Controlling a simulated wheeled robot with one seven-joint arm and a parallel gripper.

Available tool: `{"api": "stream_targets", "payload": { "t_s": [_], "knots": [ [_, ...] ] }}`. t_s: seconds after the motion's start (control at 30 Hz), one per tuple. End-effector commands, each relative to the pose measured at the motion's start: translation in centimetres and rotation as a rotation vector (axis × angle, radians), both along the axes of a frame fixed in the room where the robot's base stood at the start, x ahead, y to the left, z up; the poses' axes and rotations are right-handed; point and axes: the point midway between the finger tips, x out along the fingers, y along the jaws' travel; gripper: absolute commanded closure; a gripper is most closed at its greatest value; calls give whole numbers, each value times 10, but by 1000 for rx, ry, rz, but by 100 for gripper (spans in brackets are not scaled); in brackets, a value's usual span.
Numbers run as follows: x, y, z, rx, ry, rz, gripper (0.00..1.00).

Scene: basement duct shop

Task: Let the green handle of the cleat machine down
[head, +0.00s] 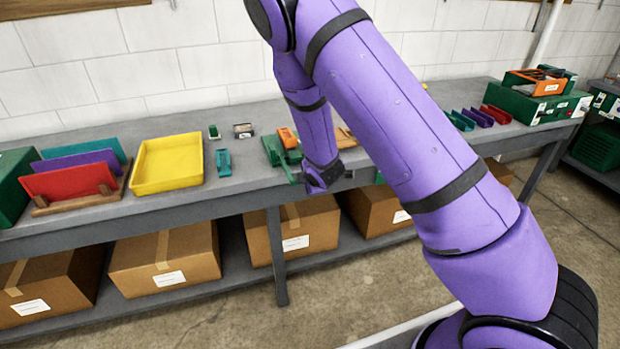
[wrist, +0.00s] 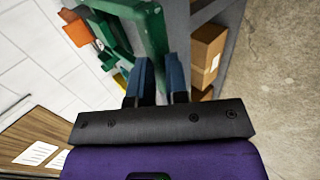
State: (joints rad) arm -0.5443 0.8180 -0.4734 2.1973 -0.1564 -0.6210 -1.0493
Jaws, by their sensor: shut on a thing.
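The cleat machine (head: 272,152) is a green device with an orange block on top, near the front edge of the grey bench in the head view. Its green handle (head: 287,171) slants from the machine toward the bench front. In the wrist view the handle (wrist: 155,35) is a long green bar running down to my fingers, with the machine's green body (wrist: 103,32) to its left. My gripper (head: 311,182) is at the handle's near end, by the bench edge. Its two blue fingers (wrist: 158,80) are shut on the handle. The exact contact is partly hidden.
A yellow tray (head: 137,180), a small teal part (head: 223,163) and a rack of coloured sheets (head: 75,182) stand left. Coloured channels (head: 478,118) and a green toolbox (head: 528,106) stand right. Cardboard boxes (head: 170,262) fill the lower shelf. Open floor lies in front.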

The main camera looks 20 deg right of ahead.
Motion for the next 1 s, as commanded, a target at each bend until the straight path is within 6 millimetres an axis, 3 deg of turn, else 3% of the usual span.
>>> {"api": "stream_targets", "payload": {
  "t_s": [0.03, 0.27, 0.3, 0.4, 0.8, 1.0],
  "knots": [
    [-5, 1, -15, -9, 33, 4, 100],
    [-5, 1, -16, -9, 34, 5, 100],
    [-5, 1, -15, -9, 34, 5, 75],
    [-6, 1, -15, -9, 34, 3, 53],
    [-8, 0, -12, -10, 31, 3, 53],
    [-23, 0, 3, -9, 31, 2, 53]
  ]
}}
